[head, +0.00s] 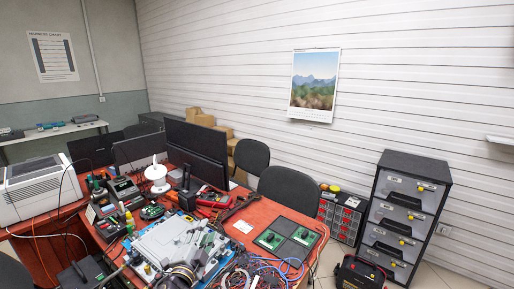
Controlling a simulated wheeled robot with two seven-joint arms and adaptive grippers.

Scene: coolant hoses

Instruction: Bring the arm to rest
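A pale tray-like unit (172,240) with blue edging lies on the red-topped table, low in the head view. Dark and beige curved pieces (180,272), which look like hoses, lie at its front edge. I cannot make out where they end. My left gripper is hard to pick out from the clutter at the bottom edge, and I cannot see its fingers clearly. I see no part of my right gripper.
The red table (257,216) is crowded with tools, monitors (197,150) and loose cables (262,275). A green-and-black panel (288,238) lies at its right. Dark chairs (288,188) stand behind. A drawer cabinet (405,215) and black case (360,273) stand right.

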